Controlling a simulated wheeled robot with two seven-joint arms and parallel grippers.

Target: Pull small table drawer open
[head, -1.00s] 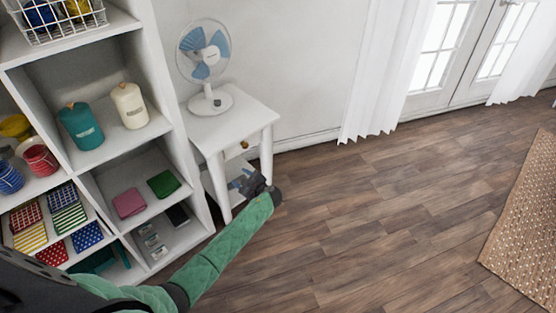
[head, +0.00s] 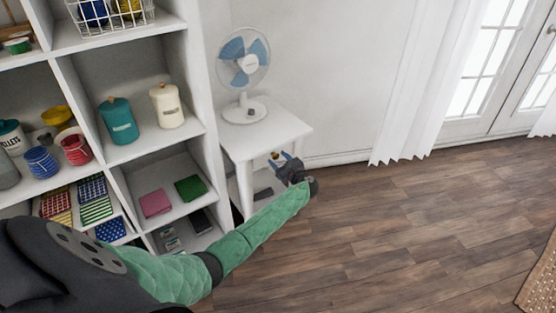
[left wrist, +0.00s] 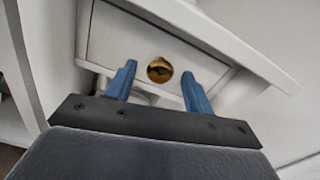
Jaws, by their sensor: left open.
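The small white table (head: 290,128) stands against the wall, right of the shelf unit. Its drawer front (left wrist: 120,42) faces my left gripper in the left wrist view and looks shut. A round brass knob (left wrist: 159,70) sits on the drawer front. My left gripper (head: 280,159) is open, with blue fingertips near the knob. In the left wrist view, the knob shows between the two fingers (left wrist: 159,82), slightly beyond their tips. I cannot tell whether they touch it. In the head view the gripper partly hides the drawer. My right gripper is not in view.
A fan (head: 244,70) stands on the table top. A white shelf unit (head: 206,90) with canisters, cups and folded cloths is close on the left. A white curtain (head: 415,90) hangs at the back.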

